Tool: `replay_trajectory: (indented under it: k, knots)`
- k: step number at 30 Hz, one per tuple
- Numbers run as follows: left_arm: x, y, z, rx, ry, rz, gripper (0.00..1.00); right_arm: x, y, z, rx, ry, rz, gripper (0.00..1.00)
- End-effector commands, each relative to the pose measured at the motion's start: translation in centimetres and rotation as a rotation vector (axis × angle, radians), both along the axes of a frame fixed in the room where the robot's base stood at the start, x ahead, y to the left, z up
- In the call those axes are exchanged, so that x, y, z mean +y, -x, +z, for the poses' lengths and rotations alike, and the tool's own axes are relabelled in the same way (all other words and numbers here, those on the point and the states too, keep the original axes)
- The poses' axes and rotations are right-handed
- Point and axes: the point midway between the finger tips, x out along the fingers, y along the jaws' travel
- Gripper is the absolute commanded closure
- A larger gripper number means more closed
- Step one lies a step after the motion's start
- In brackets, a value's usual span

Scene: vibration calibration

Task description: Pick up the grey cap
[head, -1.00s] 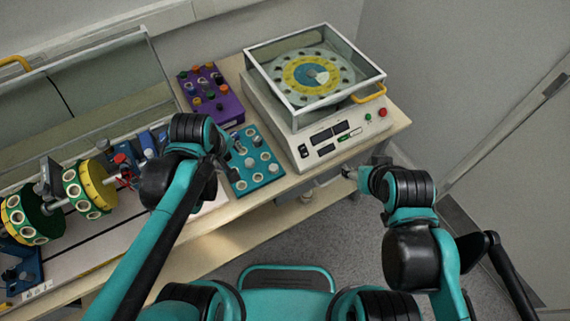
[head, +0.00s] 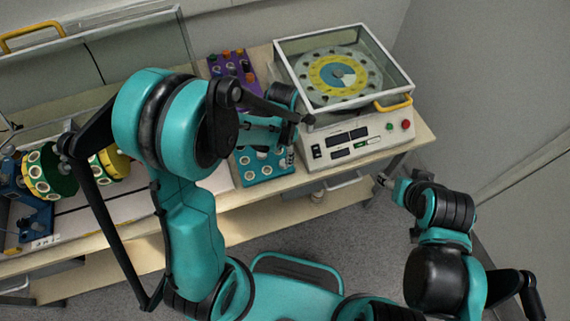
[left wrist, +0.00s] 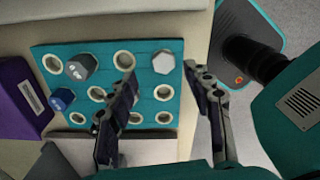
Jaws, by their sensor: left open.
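A teal rack with rows of ringed holes (left wrist: 99,118) fills the left wrist view. A light grey hexagonal cap (left wrist: 164,62) stands in it near the upper right corner. A darker grey hexagonal piece (left wrist: 80,67) stands towards the upper left, with a blue piece (left wrist: 62,100) below it. My left gripper (left wrist: 160,76) is open and empty over the rack's right side. Its fingertips show on either side of the light grey cap, apart from it in the picture. In the head view, my left arm partly hides the rack (head: 245,179). My right gripper (head: 382,180) is small and unclear.
A purple block with coloured knobs (head: 232,66) is behind the rack. A white machine with a glass-walled cover (head: 345,140) stands close on its right. Green and yellow discs (head: 42,172) are at the left. The table's front edge is close to the rack.

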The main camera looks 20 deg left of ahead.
Motion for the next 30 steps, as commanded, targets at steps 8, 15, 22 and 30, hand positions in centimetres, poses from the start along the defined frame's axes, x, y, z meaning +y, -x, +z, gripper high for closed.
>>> replay_trajectory:
  k: [8,15,22,30]
  knots:
    - [-0.7,0.1,-4.2,-0.001,0.0,-0.001,0.49,0.0,0.0,-2.0,0.0,0.0,0.0,0.41]
    - [-0.7,0.1,-4.4,-0.001,0.0,-0.002,0.49,0.0,0.0,-1.9,0.0,0.0,0.0,0.41]
    - [-0.7,0.1,-4.4,-0.001,0.0,-0.002,0.82,0.0,0.0,-1.9,0.0,0.0,0.0,0.41]
    - [-0.7,0.1,-4.4,-0.001,0.0,-0.002,0.82,0.0,0.0,-1.9,0.0,0.0,0.0,0.41]
